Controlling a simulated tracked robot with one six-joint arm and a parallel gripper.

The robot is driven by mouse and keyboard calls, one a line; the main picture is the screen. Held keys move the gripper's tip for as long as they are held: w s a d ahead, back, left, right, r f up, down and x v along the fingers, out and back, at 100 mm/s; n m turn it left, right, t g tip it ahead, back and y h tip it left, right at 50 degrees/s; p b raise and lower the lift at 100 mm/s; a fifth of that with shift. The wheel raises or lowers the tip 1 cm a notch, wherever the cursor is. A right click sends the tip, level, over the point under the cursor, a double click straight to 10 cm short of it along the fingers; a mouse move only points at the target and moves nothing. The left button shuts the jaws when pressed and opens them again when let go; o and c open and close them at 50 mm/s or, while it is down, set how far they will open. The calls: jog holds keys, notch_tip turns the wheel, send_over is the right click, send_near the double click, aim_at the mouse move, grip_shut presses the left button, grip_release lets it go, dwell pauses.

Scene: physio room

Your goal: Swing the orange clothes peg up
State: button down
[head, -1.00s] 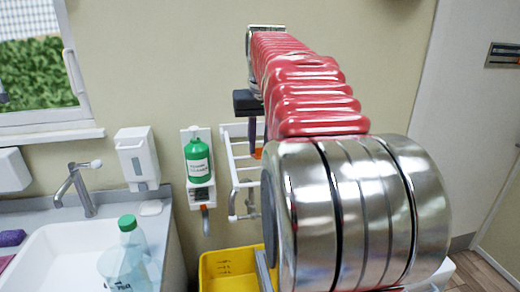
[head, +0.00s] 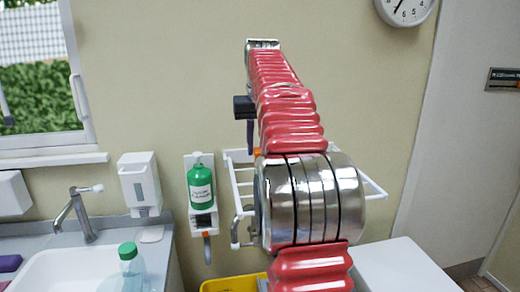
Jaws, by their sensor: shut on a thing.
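A small orange piece, which looks like the clothes peg (head: 257,152), shows just left of my arm in the head view. Most of it is hidden behind my silver arm joint. My gripper (head: 251,142) hangs below the dark block at the arm's far side, with a dark finger pointing down to the orange piece. It is shut on the peg, though the contact itself is barely visible. The peg is level with the top of the white wall rack (head: 236,190); I cannot tell whether it touches the rack.
A green bottle (head: 200,187) in a wall holder is left of the rack. A sink (head: 75,270), a tap (head: 75,215) and a clear bottle (head: 131,268) are at lower left. A yellow bin (head: 232,285) is below the rack. A white surface (head: 405,265) is at lower right.

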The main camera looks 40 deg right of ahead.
jog(key=shift+w+d+f, duration=0.4)
jog(key=shift+w, duration=0.25)
jog(key=shift+w+d+f, duration=0.35)
jog(key=shift+w+f, duration=0.05)
jog(key=shift+w, duration=0.25)
jog(key=shift+w+d+f, duration=0.4)
jog(key=shift+w, duration=0.25)
jog(key=c, duration=1.7)
grip_release()
jog(key=shift+w, duration=0.15)
jog(key=shift+c, duration=0.2)
jog(key=shift+o, duration=0.9)
jog(key=shift+r, duration=0.1)
jog(key=shift+r, duration=0.1)
jog(key=d+v, duration=0.1)
jog(key=v, duration=0.6)
jog(key=shift+a, duration=0.55)
